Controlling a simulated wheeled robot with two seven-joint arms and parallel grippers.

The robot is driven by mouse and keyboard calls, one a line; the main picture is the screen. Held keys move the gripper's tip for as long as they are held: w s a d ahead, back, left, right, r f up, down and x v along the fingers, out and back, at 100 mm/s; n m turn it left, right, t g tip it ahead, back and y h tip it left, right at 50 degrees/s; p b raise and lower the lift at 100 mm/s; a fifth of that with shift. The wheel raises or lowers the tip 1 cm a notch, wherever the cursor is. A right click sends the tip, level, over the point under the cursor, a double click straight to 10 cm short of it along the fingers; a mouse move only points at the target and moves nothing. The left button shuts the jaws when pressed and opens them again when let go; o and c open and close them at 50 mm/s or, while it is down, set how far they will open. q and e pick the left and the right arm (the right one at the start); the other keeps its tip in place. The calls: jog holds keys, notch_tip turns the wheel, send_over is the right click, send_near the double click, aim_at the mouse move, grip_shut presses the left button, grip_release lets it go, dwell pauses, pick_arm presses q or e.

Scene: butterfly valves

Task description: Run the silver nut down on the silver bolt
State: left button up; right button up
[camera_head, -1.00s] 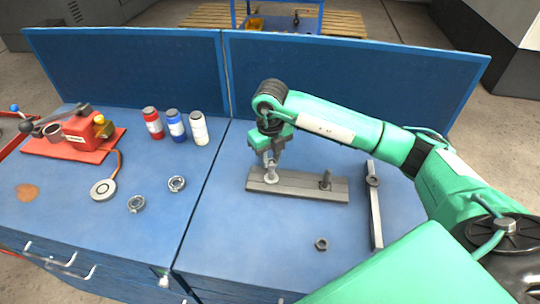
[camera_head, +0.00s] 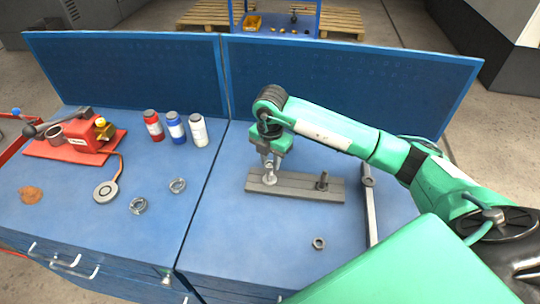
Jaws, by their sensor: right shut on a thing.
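A grey base plate (camera_head: 303,191) lies on the right part of the blue bench. A dark bolt (camera_head: 322,182) stands upright near its right end. My right gripper (camera_head: 270,174) points down over the plate's left end and is shut on the silver nut, around where the silver bolt stands. The jaws largely hide the nut and bolt, so how far down the nut sits cannot be told. A silvery round part (camera_head: 270,181) shows just under the fingertips. My left gripper is out of view.
A dark nut (camera_head: 318,243) lies loose in front of the plate. A grey bar tool (camera_head: 369,205) lies to its right. Two ring-shaped parts (camera_head: 177,185) (camera_head: 138,205), three bottles (camera_head: 176,127) and a red vise-like device (camera_head: 85,137) are on the left.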

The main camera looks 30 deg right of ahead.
jog(key=m+p, duration=0.1)
jog(key=m, duration=0.2)
jog(key=shift+s+r, duration=0.1)
jog(key=shift+r, duration=0.05)
jog(key=shift+m+p, duration=0.3)
jog(key=shift+m, duration=0.7)
jog(key=o, duration=0.8)
